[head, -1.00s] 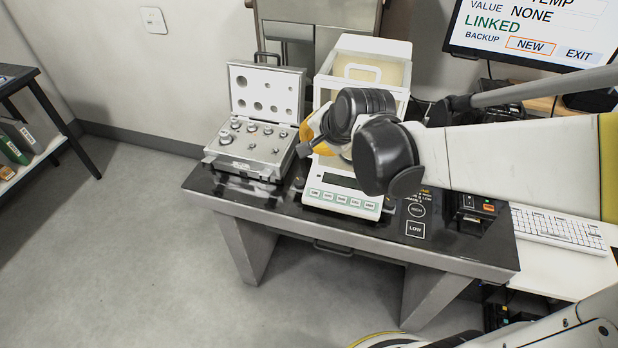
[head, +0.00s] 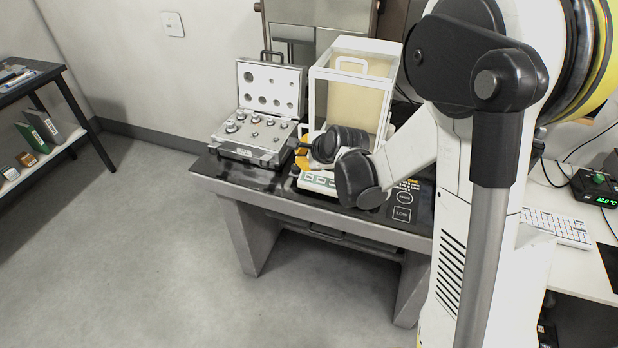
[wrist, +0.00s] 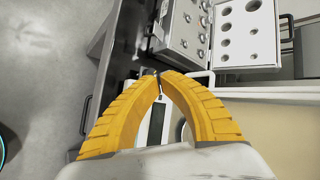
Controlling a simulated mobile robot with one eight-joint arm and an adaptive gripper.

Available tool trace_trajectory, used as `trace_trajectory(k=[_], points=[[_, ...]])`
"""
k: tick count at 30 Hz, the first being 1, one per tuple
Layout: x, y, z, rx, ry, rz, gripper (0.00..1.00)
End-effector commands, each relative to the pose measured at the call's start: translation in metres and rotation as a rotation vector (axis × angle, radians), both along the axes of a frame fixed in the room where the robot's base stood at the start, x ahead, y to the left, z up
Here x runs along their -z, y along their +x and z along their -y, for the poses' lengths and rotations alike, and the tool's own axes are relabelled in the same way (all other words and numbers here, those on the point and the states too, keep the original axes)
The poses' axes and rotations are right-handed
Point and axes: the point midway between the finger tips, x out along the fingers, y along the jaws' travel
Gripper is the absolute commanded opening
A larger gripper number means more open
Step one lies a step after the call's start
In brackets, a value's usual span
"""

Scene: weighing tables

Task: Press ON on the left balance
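One balance is in view, white with a clear draft shield (head: 352,88) and a row of small green-labelled keys (head: 318,181) along its front edge. My wrist covers the right part of the key row, and the key lettering is too small to read. My gripper (head: 299,158) is over the left front of the balance, with its yellow fingers pointing left. In the wrist view, the fingertips (wrist: 159,74) come together with nothing seen between them. The balance's dark display (wrist: 180,130) shows between the fingers. I cannot tell whether the tips touch the balance.
An open case of metal weights (head: 248,135) stands just left of the balance on the dark table (head: 222,178). A LOW square (head: 402,214) is marked on the tabletop at right. A keyboard (head: 556,227) is on the white desk. The floor in front is clear.

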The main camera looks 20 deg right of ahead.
Motion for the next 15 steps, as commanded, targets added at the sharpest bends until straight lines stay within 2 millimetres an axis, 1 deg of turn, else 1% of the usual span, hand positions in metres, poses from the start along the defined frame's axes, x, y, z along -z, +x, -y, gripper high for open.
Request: trace_trajectory(k=[5,8,15], points=[[0.006,0.002,0.001,-0.001,-0.001,0.0,0.0],[0.013,0.003,0.003,-0.001,-0.001,0.0,0.0],[0.043,0.012,0.009,0.0,-0.001,-0.001,0.0]])
